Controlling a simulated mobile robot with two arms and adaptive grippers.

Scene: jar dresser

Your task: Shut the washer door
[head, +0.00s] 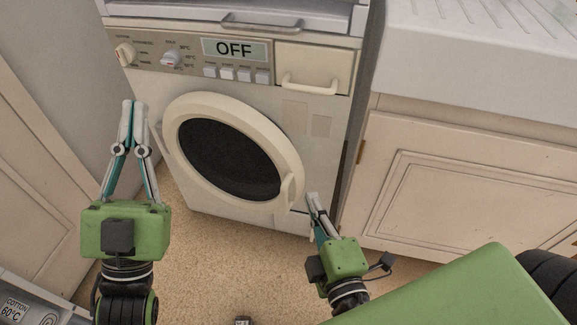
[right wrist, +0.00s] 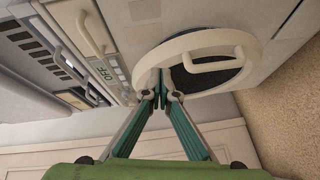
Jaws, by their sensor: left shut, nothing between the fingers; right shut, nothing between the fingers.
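The washer door (head: 180,105) is a round cream ring with a dark window, on the front of the white washer (head: 320,150). It lies at or close to the front; I cannot tell whether it is fully flush. Its handle (head: 291,190) is at the lower right of the ring. My right gripper (head: 313,198) is shut and empty, just right of the handle. In the right wrist view its fingertips (right wrist: 160,78) overlap the door rim (right wrist: 180,45); contact is unclear. My left gripper (head: 133,104) is shut and empty, left of the door, in front of the washer's left side.
The washer's panel (head: 190,60) has knobs, buttons and a display reading OFF. A drawer with a handle (head: 310,85) is at its upper right. A cream cabinet (head: 460,190) under a white sink (head: 480,60) stands on the right. Speckled floor (head: 215,255) is clear below the door.

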